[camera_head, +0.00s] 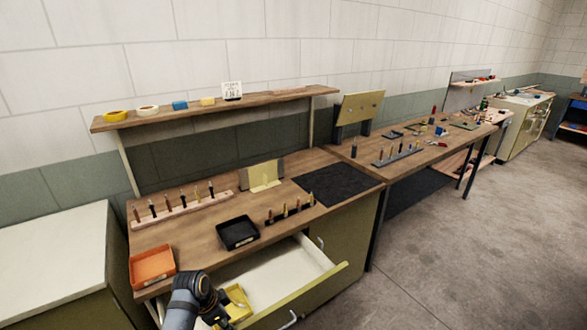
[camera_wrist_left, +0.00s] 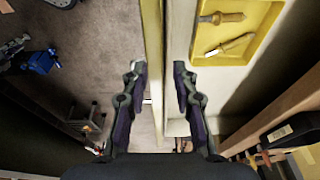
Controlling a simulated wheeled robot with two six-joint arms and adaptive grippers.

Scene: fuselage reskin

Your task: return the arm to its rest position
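My left gripper (camera_wrist_left: 157,82) is open in the left wrist view, with its two dark fingers apart and nothing held between them. The top edge of the drawer front (camera_wrist_left: 153,30) runs through the gap between the fingers in that view; I cannot tell how far above it they are. In the head view, my left arm comes in at the bottom, and the gripper (camera_head: 216,308) is over the near left part of the open drawer (camera_head: 275,272). The arm partly hides the yellow tray (camera_head: 238,302) inside. My right gripper is not in view.
The yellow tray (camera_wrist_left: 262,35) holds two wooden-handled tools. On the workbench (camera_head: 190,235) above the drawer are an orange bin (camera_head: 152,265), a black bin (camera_head: 238,233) and tool racks. A shelf (camera_head: 215,107) runs along the wall. The floor (camera_head: 450,240) at right is clear.

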